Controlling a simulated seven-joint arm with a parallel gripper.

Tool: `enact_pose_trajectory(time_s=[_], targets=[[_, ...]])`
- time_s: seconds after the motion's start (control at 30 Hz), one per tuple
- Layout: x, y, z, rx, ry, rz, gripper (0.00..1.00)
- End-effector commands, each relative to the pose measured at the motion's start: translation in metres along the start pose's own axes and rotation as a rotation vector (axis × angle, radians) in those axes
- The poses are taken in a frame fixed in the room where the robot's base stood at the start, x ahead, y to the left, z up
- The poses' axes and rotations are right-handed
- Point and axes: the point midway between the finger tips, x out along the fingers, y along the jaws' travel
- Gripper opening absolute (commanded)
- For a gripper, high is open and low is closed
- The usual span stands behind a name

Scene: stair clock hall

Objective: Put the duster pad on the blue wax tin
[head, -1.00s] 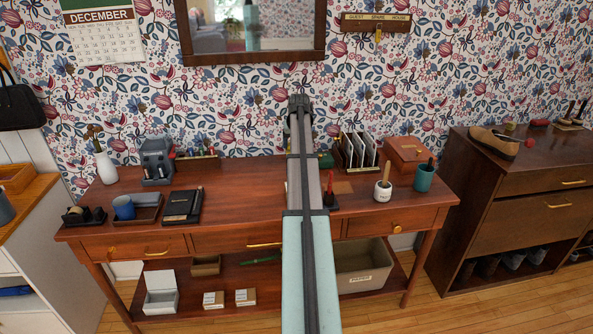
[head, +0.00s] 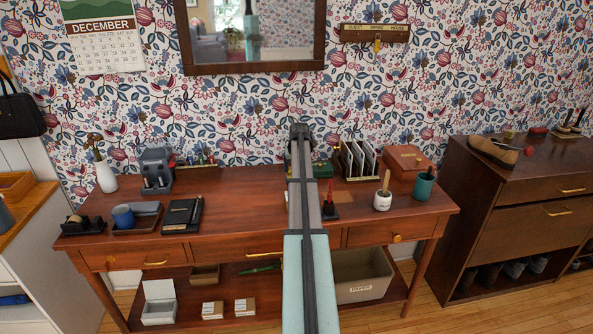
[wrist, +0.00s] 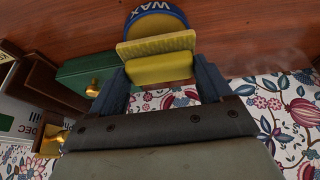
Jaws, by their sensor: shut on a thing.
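The duster pad (wrist: 158,70), yellow with a ribbed upper edge, is between the two blue fingers of my gripper (wrist: 160,82) in the wrist view. My gripper is shut on it. The blue wax tin (wrist: 157,9) is just beyond the pad at the top of the wrist view. It has a blue rim with "WAX" lettering and a yellowish face, partly covered by the pad. I cannot tell whether the pad touches the tin. In the head view my arm hides the gripper, the pad and the tin.
A green box (wrist: 88,80) with a brass knob stands close to the left finger in the wrist view. In the head view, a letter rack (head: 357,160), a white pot (head: 382,200) and a teal cup (head: 423,187) stand right of my arm.

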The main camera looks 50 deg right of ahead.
Motion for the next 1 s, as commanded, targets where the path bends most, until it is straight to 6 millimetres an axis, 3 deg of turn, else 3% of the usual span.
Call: enact_pose_trajectory(time_s=[0.13, 0.53, 0.57, 0.6, 0.77, 1.0], targets=[[0.014, 0.0, 0.006, 0.0, 0.001, 0.0, 0.55], [0.017, 0.0, 0.007, 0.0, 0.0, 0.0, 0.55], [0.017, 0.0, 0.007, 0.0, 0.0, 0.0, 0.81], [0.017, 0.0, 0.007, 0.0, 0.0, 0.0, 0.85], [0.017, 0.0, 0.007, 0.0, 0.0, 0.0, 1.0], [0.016, 0.0, 0.007, 0.0, 0.001, 0.0, 1.0]])
